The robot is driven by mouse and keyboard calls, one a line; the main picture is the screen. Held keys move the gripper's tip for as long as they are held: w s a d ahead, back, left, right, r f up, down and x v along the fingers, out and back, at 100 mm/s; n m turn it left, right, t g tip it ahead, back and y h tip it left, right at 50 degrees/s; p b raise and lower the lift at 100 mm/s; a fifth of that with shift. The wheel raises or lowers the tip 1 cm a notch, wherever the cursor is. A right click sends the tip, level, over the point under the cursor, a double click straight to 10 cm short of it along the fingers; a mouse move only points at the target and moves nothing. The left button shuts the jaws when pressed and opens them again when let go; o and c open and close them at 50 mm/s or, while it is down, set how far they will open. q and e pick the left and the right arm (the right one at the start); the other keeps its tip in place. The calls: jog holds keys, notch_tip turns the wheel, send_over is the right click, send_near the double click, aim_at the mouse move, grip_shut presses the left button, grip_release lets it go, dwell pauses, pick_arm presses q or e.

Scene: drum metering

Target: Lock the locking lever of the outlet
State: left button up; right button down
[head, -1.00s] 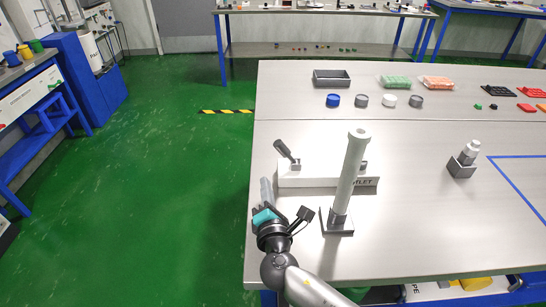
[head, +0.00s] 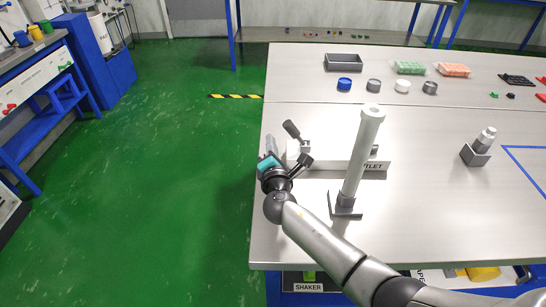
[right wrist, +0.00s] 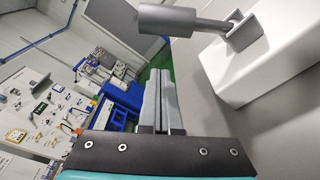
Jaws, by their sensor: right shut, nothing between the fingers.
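The outlet (head: 376,165) is a low white block on the grey table, its label partly hidden by a pale upright tube (head: 362,150) in a dark stand. The locking lever (head: 293,131) sticks up and to the left from the block's left end. It has a dark grey handle. In the right wrist view the lever (right wrist: 185,20) crosses the top, joined to a bracket on the white block. My right gripper (head: 267,146) is at the table's left edge, just left of the lever and apart from it. Its fingers (right wrist: 158,100) are together and empty. My left gripper is not in view.
A grey tray (head: 343,62), several small caps (head: 374,85) and green (head: 409,67) and orange (head: 454,70) racks stand at the back. A bottle in a grey holder (head: 475,155) stands at right. The table between is clear. Green floor lies left of the table edge.

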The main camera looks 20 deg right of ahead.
aim_at(292, 131)
jog(key=shift+s+d+r+p, duration=0.3)
jog(key=shift+d+r+p, duration=0.3)
jog(key=shift+d, duration=0.15)
jog(key=shift+s+d+r+p, duration=0.3)
jog(key=shift+d+r+p, duration=0.25)
jog(key=shift+d, duration=0.15)
jog(key=shift+s+d+r+m+b, duration=0.1)
jog(key=shift+d+r+m+b, duration=0.15)
jog(key=shift+m+b, duration=0.25)
jog(key=shift+s+d+r+m+b, duration=0.1)
jog(key=shift+d+m+b, duration=0.2)
jog(key=shift+m, duration=0.2)
jog(key=shift+d+r+m, duration=0.2)
jog(key=shift+r+m, duration=0.1)
jog(key=shift+m, duration=0.1)
jog(key=shift+s+d+r, duration=0.1)
jog(key=shift+d+r, duration=0.15)
jog(key=shift+r, duration=0.05)
